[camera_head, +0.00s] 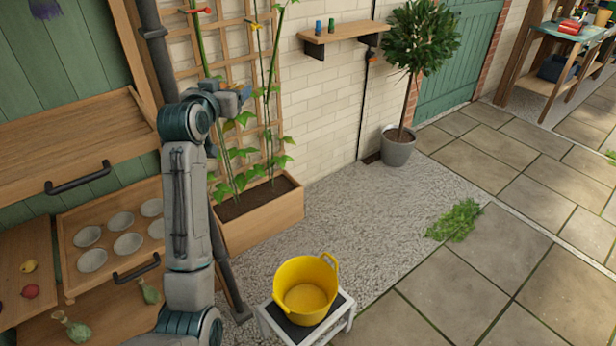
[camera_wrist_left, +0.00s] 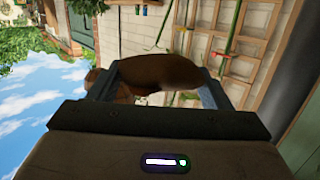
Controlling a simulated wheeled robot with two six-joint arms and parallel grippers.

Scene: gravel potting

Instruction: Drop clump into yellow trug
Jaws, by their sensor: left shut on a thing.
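The yellow trug (camera_head: 305,266) stands upright on a low stand at the bottom middle of the head view. Its inside looks empty. My left gripper (camera_head: 238,98) is raised in front of the trellis, well above and to the left of the trug. In the left wrist view my left gripper (camera_wrist_left: 160,82) is shut on a brown clump (camera_wrist_left: 160,72), which sits between the two fingers. The clump cannot be made out clearly in the head view. My right gripper is not in view.
The low white-legged stand (camera_head: 342,316) holds the trug. A wooden planter (camera_head: 262,222) with climbing plants stands behind it against the trellis (camera_head: 228,45). Shelves with pale bowls (camera_head: 92,260) are at the left. A green weed tuft (camera_head: 455,220) lies on the ground at the right.

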